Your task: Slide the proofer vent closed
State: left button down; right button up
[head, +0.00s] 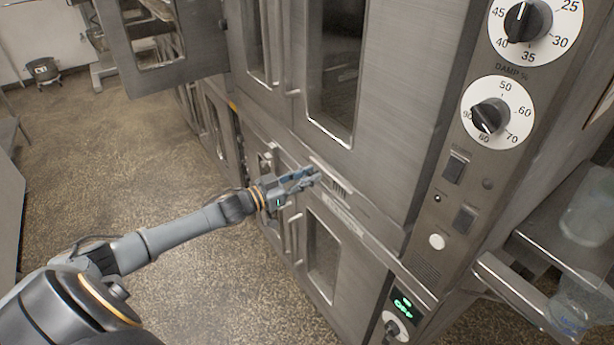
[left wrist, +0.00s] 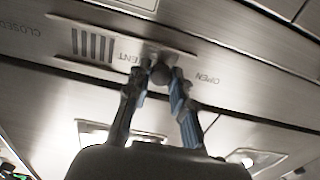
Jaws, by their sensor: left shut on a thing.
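The proofer vent (head: 338,188) is a slotted strip on the steel front of the proofer, between the upper and lower doors. In the left wrist view the vent slots (left wrist: 92,45) show as several dark bars. A dark round knob (left wrist: 160,74) sits right of the slots, nearer the OPEN lettering than the CLOSED lettering at far left. My left gripper (head: 312,176) reaches the panel; in the left wrist view its fingertips (left wrist: 158,78) are shut on the knob, one on each side. The knob is hidden by the fingers in the head view. My right gripper is out of view.
Door handles (head: 293,120) stick out close to my left arm. An open door (head: 160,45) stands at the upper left. A control panel with dials (head: 497,118) is at the right, beside a metal shelf (head: 570,245). The floor at left is clear.

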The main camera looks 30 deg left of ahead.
aim_at(336, 186)
pick_arm(q)
jog(key=s+d+p, duration=0.1)
jog(key=d, duration=0.1)
jog(key=d+p, duration=0.1)
jog(key=d, duration=0.1)
jog(key=s+d+p, duration=0.1)
jog(key=d+p, duration=0.1)
jog(key=shift+s+d+r, duration=0.15)
jog(key=shift+s+d, duration=0.05)
jog(key=shift+s, duration=0.1)
jog(key=shift+f, duration=0.2)
jog(key=c, duration=1.2)
grip_release()
jog(key=shift+s+d+r, duration=0.1)
jog(key=shift+d, duration=0.05)
jog(key=shift+o, duration=0.2)
jog(key=shift+s+a, duration=0.15)
jog(key=shift+a, duration=0.05)
jog(key=v, duration=1.1)
jog(key=shift+s, duration=0.3)
